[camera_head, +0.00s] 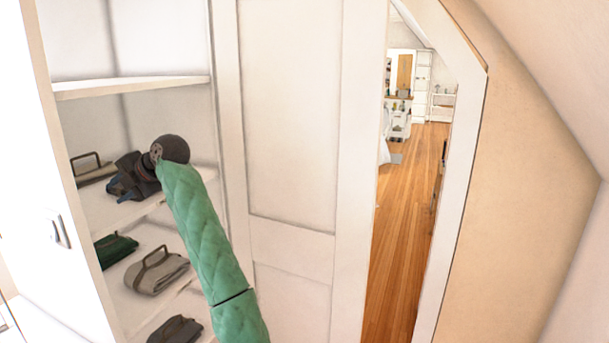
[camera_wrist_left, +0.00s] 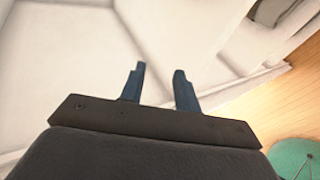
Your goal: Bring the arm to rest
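My left arm (camera_head: 205,230), in a green quilted sleeve, reaches up from the bottom of the head view into an open white cupboard. My left gripper (camera_head: 119,190) is dark with blue fingers and hovers by a middle shelf (camera_head: 132,210); whether it touches the shelf I cannot tell. In the left wrist view the two blue fingers (camera_wrist_left: 159,70) stand apart with nothing between them, over pale surfaces. My right gripper is in neither view.
Folded items lie on the shelves: a grey one (camera_head: 157,272), a green one (camera_head: 117,250), a dark one (camera_head: 176,331) and another (camera_head: 92,172) left of the gripper. A white panel door (camera_head: 288,110) stands right of the cupboard. Beyond it, a doorway shows clear wooden floor (camera_head: 405,235).

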